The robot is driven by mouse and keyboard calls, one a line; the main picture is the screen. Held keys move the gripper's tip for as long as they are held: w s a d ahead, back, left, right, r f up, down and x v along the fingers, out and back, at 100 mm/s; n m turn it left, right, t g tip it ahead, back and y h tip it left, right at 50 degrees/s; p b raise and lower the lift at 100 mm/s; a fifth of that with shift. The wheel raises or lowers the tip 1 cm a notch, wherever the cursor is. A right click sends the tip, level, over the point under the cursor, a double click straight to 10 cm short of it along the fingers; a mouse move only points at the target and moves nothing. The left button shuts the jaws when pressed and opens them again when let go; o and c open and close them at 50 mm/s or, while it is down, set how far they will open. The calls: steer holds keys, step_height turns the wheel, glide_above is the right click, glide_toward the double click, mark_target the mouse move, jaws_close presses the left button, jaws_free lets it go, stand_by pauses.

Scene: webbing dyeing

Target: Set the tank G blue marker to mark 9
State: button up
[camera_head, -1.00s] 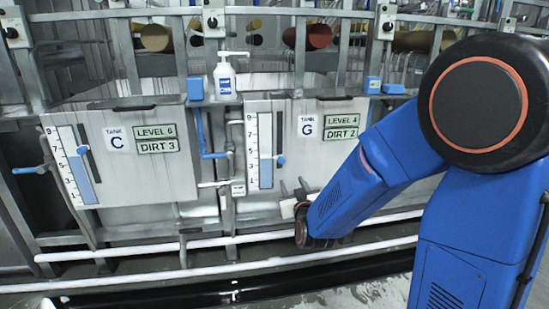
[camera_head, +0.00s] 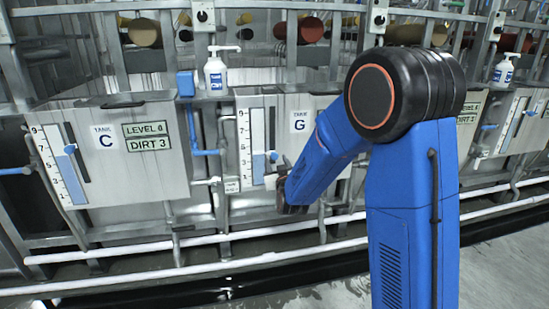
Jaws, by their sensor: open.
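The tank G blue marker (camera_head: 273,156) sits on a dark slot right of the scale, near the top of the blue part, below mid-height. My gripper (camera_head: 273,182) is open and empty, just below the marker and in front of the panel's lower part. It looks apart from the marker, but the depth gap is hard to judge. My blue arm hides the right part of the panel.
Tank C's panel (camera_head: 158,170), with its own scale and blue marker (camera_head: 70,149), stands left. A blue-handled valve pipe (camera_head: 205,152) is between the tanks. A soap bottle (camera_head: 215,70) stands above it. White pipes (camera_head: 130,255) run below. Another panel is at right.

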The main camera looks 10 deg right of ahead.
mark_target(275, 157)
steer(key=shift+w+d, duration=0.15)
steer(key=shift+w, duration=2.55)
